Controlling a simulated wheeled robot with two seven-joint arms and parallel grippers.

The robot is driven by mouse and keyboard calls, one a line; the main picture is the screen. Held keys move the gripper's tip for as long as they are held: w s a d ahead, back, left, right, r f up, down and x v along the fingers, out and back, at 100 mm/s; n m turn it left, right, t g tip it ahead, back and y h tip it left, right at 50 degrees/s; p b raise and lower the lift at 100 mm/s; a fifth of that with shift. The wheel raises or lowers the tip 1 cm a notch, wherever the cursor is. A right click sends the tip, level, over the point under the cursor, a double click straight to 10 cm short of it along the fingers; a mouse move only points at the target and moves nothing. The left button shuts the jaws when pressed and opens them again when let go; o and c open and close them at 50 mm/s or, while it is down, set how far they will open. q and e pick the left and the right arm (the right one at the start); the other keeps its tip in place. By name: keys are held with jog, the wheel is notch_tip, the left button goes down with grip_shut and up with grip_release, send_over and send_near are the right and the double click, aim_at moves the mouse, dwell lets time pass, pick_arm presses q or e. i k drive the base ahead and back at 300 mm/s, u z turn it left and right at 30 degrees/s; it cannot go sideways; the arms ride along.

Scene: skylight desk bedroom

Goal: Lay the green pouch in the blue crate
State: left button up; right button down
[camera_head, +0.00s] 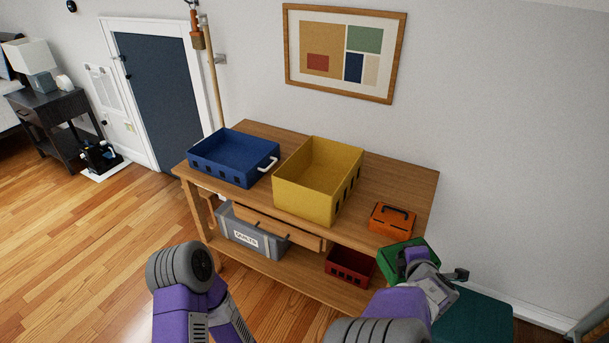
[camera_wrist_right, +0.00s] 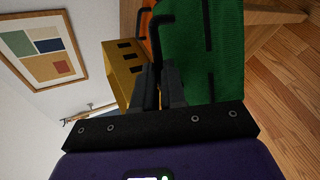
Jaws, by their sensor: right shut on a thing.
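The green pouch (camera_head: 390,263) is in my right gripper (camera_head: 413,262), off the front right corner of the wooden table. The pouch is well to the right of the crate. My left arm shows low in the head view, but its gripper does not.
A tall yellow crate (camera_head: 298,202) stands right of the blue crate, between it and the pouch. An orange box with a black handle (camera_head: 391,219) sits near the table's (camera_head: 408,178) right front. A grey bin (camera_head: 252,240) and red crate (camera_head: 349,268) are on the lower shelf.

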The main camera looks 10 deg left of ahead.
aim_at(235, 162)
jog(key=u, duration=0.5)
jog(key=k, duration=0.6)
jog(key=u, duration=1.15)
jog(key=i, duration=1.2)
jog(key=u, duration=0.2)
